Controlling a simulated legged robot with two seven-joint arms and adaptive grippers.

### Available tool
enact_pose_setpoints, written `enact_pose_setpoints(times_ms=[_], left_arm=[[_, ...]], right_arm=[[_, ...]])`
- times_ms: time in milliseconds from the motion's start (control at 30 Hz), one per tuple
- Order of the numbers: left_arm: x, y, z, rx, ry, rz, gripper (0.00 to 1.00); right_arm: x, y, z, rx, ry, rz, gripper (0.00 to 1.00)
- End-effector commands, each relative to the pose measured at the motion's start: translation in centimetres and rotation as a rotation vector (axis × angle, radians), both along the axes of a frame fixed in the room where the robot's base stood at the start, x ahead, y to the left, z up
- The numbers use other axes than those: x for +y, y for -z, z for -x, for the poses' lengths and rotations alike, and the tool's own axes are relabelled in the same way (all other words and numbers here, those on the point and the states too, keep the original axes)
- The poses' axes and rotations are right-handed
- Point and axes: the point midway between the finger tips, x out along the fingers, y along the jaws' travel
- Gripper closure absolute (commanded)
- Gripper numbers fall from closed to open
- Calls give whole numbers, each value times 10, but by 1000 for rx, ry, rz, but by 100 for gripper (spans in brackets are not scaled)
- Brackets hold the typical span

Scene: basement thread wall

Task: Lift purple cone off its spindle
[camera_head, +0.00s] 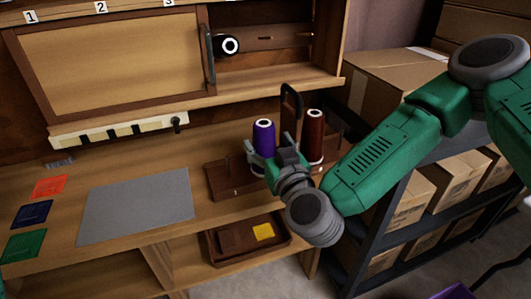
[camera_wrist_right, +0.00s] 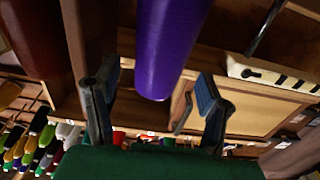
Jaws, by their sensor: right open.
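The purple cone (camera_head: 263,135) stands upright on the brown wooden spindle rack (camera_head: 219,181), its pale top ring showing. My right gripper (camera_head: 268,155) is at the cone's lower part, its open fingers to either side; the gripper hides the cone's base. In the right wrist view the purple cone (camera_wrist_right: 170,45) hangs down from the top edge, and its lower end shows between the spread fingers (camera_wrist_right: 152,95). I cannot tell whether a finger touches it. My left gripper is not in view.
A dark red cone (camera_head: 313,138) stands close on the right, and a black handle (camera_head: 291,103) rises behind. A thin bare spindle (camera_head: 228,167) stands to the left. A brown tray (camera_head: 215,248) lies below. The grey mat (camera_head: 135,207) on the left is clear.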

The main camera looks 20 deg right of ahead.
Motion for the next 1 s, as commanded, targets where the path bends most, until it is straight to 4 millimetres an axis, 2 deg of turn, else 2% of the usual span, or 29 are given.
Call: enact_pose_setpoints(times_ms=[100,200,467,600,633,1000], left_arm=[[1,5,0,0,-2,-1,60],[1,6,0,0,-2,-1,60],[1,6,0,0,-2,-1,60],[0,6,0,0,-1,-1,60],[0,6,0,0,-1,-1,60],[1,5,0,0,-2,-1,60]], right_arm=[[2,2,-18,0,1,1,35],[0,2,-27,0,-1,-2,35],[-7,2,-29,-1,-2,-10,35],[-5,2,-29,0,-2,-7,84],[-3,2,-29,0,-2,-6,92],[0,-2,-29,-1,-3,-4,92]])
